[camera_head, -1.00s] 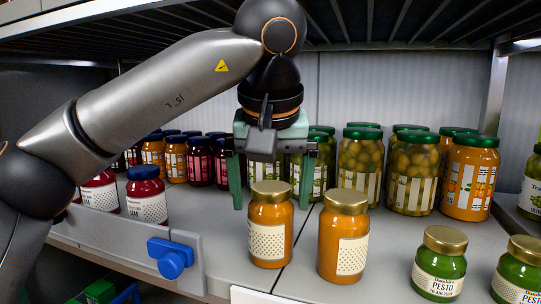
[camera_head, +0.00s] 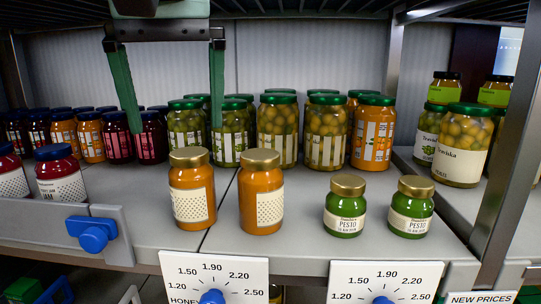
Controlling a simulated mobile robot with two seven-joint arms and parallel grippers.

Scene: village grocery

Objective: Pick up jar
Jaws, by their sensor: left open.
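Two orange jars with gold lids stand upright at the front of the shelf, a left one (camera_head: 192,190) and a right one (camera_head: 261,195). Two small green pesto jars, one (camera_head: 345,208) and another (camera_head: 410,209), stand to their right. Which jar the task means cannot be told. My left gripper (camera_head: 177,128) hangs from the top of the picture with its two green fingers wide apart and nothing between them. Its fingertips appear above the left orange jar's lid, apart from it. My right gripper is not in view.
Green-lidded olive jars (camera_head: 277,131) crowd behind the orange jars. Dark-lidded red jars (camera_head: 61,174) stand at left behind a grey front rail (camera_head: 70,228). A shelf post (camera_head: 508,150) rises at right. Price cards (camera_head: 214,278) hang along the front edge.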

